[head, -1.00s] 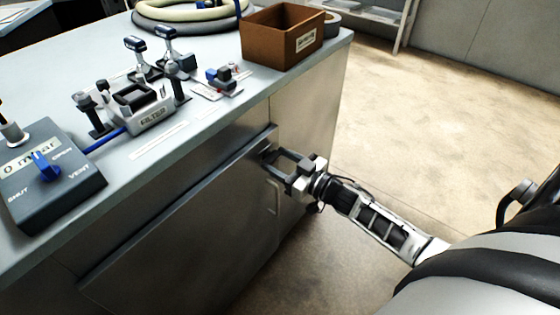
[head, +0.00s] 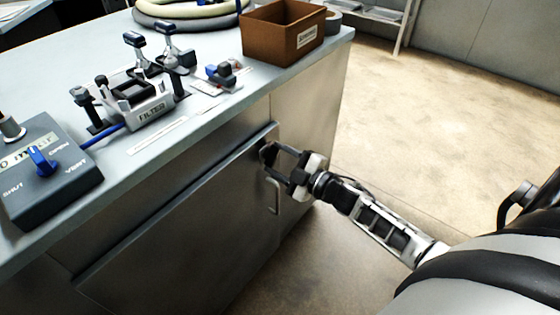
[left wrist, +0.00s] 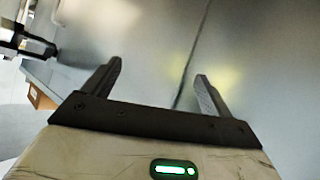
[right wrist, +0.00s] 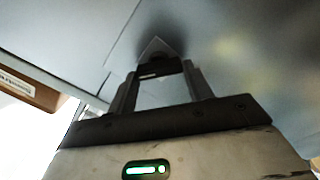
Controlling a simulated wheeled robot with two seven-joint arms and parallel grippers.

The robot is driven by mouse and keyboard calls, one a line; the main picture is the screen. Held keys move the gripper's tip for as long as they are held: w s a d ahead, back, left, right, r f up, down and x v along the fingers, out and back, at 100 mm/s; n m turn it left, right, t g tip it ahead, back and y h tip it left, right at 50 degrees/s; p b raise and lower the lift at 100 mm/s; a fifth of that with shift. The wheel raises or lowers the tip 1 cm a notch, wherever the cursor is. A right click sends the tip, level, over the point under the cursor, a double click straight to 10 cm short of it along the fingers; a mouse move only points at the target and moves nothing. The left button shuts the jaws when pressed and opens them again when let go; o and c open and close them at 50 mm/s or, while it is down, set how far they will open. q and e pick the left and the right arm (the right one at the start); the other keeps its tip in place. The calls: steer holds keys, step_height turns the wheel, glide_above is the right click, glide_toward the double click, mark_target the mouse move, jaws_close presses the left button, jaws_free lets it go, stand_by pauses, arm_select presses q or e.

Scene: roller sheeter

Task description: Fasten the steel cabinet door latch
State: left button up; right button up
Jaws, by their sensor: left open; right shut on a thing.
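The steel cabinet door (head: 190,220) stands on the front of the bench and looks closed or nearly so; I cannot tell if it is fully flush. A bar handle (head: 274,197) sits near its right edge. My right gripper (head: 268,153) is at the door's upper right corner, above the handle. In the right wrist view its fingers (right wrist: 158,80) are shut on a small dark latch (right wrist: 158,68), with a pale pointed plate behind it. The fingers hide most of the latch in the head view. My left gripper (left wrist: 155,85) is open and empty, facing a steel panel with a seam.
The bench top (head: 215,110) carries a grey valve box (head: 75,200), a filter unit (head: 145,115), a brown bin (head: 283,35) and coiled hose (head: 190,18). The floor (head: 440,130) right of the cabinet is clear.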

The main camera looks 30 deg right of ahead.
steer(key=n, duration=0.2)
steer(key=shift+f+n+b, duration=0.15)
steer(key=shift+n+b, duration=0.7)
steer(key=shift+n, duration=0.75)
arm_select(q)
steer(key=shift+d+f+b, duration=0.1)
steer(key=shift+f+b, duration=0.2)
steer(key=shift+b, duration=0.05)
arm_select(e)
steer(key=shift+n, duration=1.2)
arm_select(q)
steer(key=shift+f, duration=0.1)
arm_select(e)
steer(key=o, duration=1)
steer(key=shift+s, duration=0.1)
arm_select(q)
steer(key=shift+f, duration=0.1)
arm_select(e)
steer(key=v, duration=1.5)
steer(key=shift+s+d, duration=0.15)
steer(key=shift+s, duration=0.2)
